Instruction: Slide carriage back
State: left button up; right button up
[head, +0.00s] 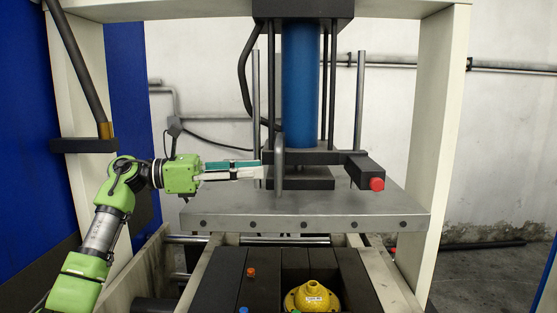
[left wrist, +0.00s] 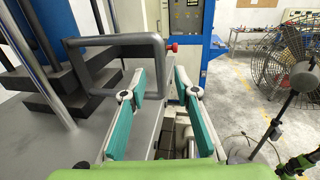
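The carriage appears to be the thick grey steel plate (head: 310,214) across the press, though I cannot be sure. A grey bar handle (head: 279,165) stands upright above it, in front of the dark press blocks. In the left wrist view the handle (left wrist: 118,40) is a squared loop. My left gripper (head: 262,170) reaches in from the left at handle height. In the left wrist view my left gripper (left wrist: 160,80) is open, its teal-padded fingers apart. The handle's right upright shows between the fingertips; contact cannot be told. My right gripper is not clearly visible.
A blue cylinder (head: 300,85) and steel posts rise above the plate. A red knob (head: 376,184) sits right of the handle. Below, a yellow part (head: 312,297) rests among black blocks. Cream press uprights (head: 440,120) bound the sides.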

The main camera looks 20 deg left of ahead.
aim_at(278, 193)
pick_arm(q)
jog(key=p+x, duration=0.2)
jog(key=x, duration=0.4)
jog(key=shift+r, duration=0.15)
jog(key=shift+w+d, duration=0.2)
jog(key=shift+d, duration=0.1)
grip_shut()
